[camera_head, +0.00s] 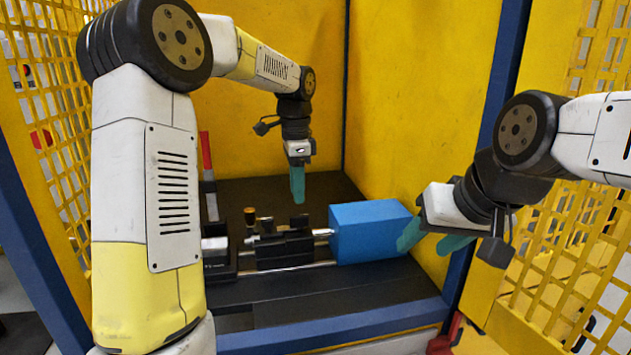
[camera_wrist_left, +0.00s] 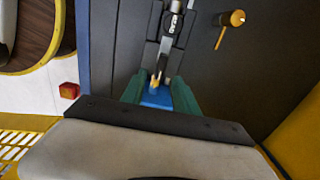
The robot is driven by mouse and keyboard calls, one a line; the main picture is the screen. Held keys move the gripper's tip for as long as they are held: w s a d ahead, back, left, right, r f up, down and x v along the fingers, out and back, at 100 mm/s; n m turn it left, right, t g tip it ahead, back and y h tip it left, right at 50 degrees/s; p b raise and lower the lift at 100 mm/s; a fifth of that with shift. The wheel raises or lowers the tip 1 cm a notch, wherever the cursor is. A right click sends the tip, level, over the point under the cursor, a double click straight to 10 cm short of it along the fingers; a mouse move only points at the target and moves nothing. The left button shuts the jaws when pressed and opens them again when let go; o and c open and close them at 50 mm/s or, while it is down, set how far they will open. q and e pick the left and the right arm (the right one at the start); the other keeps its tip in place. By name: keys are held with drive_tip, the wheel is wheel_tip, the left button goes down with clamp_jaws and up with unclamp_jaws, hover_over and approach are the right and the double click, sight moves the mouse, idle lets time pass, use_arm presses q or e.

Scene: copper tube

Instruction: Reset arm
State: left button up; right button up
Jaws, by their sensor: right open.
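My left gripper (camera_head: 297,186) hangs with its teal fingers pointing down above the black fixture (camera_head: 285,248). In the left wrist view its fingers (camera_wrist_left: 158,95) are apart, with no object clearly held between them. A small copper-coloured tip (camera_wrist_left: 156,80) shows beyond the fingers, apparently below; I cannot tell if it is a tube. My right gripper (camera_head: 429,242) is open and empty, just right of the blue block (camera_head: 370,232), and one finger overlaps the block's edge in the picture. I cannot tell whether they touch.
The fixture and block stand on a dark bench (camera_head: 390,283) with a blue front rail (camera_head: 340,326). Yellow walls (camera_head: 410,110) and yellow mesh panels (camera_head: 570,235) enclose it. A red-topped upright (camera_head: 206,155) stands at the back left. The space around the left gripper is clear.

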use_arm(q)
drive_tip(key=s+a+r+n+t, duration=0.2)
drive_tip(key=s+r+n, duration=0.15)
drive_tip(key=s, duration=0.35)
drive_tip(key=s+a+r+n+t, duration=0.15)
drive_tip(key=s+n, duration=0.25)
drive_tip(key=s, duration=0.4)
drive_tip(key=s+a+f+n+t+h, duration=0.1)
drive_tip(key=s+n+t+h, duration=0.1)
drive_tip(key=s+n, duration=0.4)
drive_tip(key=s, duration=0.4)
drive_tip(key=shift+s+f, duration=0.35)
drive_tip(key=shift+f, duration=0.05)
